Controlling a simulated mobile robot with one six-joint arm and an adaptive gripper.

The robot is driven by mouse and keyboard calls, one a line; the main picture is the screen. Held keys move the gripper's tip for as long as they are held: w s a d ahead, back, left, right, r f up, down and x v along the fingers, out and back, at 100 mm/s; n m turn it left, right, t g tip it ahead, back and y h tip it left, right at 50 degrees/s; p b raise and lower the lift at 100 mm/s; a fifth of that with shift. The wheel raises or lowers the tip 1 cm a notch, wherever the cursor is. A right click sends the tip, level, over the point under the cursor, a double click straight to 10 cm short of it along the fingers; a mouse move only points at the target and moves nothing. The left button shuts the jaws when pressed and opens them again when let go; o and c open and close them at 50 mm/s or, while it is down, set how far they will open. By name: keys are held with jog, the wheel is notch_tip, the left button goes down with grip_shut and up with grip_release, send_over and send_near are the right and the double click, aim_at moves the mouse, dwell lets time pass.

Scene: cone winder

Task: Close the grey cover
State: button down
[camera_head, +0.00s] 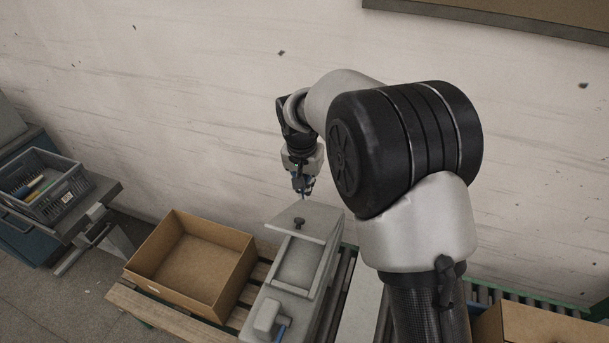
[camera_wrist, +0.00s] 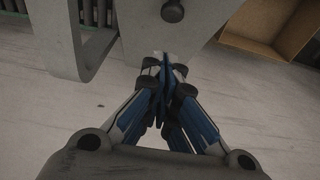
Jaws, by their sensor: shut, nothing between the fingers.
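The grey cover (camera_head: 306,220) is a flat plate with a dark round knob (camera_head: 299,223), at the far end of a grey machine housing (camera_head: 322,286). A rectangular recess (camera_head: 297,262) in the housing shows uncovered on the near side of the cover. My gripper (camera_head: 303,192) is above the cover's far edge, pointing down, its fingers together and empty. In the wrist view the cover (camera_wrist: 190,38) and its knob (camera_wrist: 172,11) are just beyond my fingertips (camera_wrist: 164,60). I cannot tell whether the fingertips touch the cover's edge.
An open cardboard box (camera_head: 186,297) stands on a wooden pallet left of the housing. A grey crate (camera_head: 72,203) with coloured items is at far left. Another cardboard box (camera_head: 545,326) and rollers are at right. The wall is close behind my gripper.

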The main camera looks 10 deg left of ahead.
aim_at(295, 235)
jog(key=f, duration=0.2)
jog(key=s+f, duration=0.1)
jog(key=f, duration=0.1)
jog(key=shift+s+a, duration=0.1)
jog(key=shift+a, duration=0.05)
jog(key=shift+s+f, duration=0.4)
jog(key=shift+f, duration=0.2)
jog(key=shift+t, duration=0.8)
jog(key=s+f+b, duration=0.1)
jog(key=f+b, duration=0.1)
jog(key=b, duration=0.1)
jog(key=s+f+b, duration=0.2)
jog(key=b, duration=0.2)
jog(key=s+a+f+b, duration=0.1)
jog(key=s+f+b, duration=0.1)
jog(key=f+b, duration=0.1)
jog(key=shift+s+a+b, duration=0.1)
jog(key=shift+s+b, duration=0.15)
jog(key=shift+b, duration=0.35)
jog(key=s+f+b, duration=0.1)
jog(key=f+b, duration=0.2)
jog(key=b, duration=0.1)
jog(key=s+f+b, duration=0.2)
jog(key=f+b, duration=0.1)
jog(key=f, duration=0.1)
jog(key=s+a+f+b, duration=0.1)
jog(key=s+f+b, duration=0.1)
jog(key=f+b, duration=0.2)
jog(key=shift+f+b, duration=0.1)
jog(key=shift+b, duration=0.25)
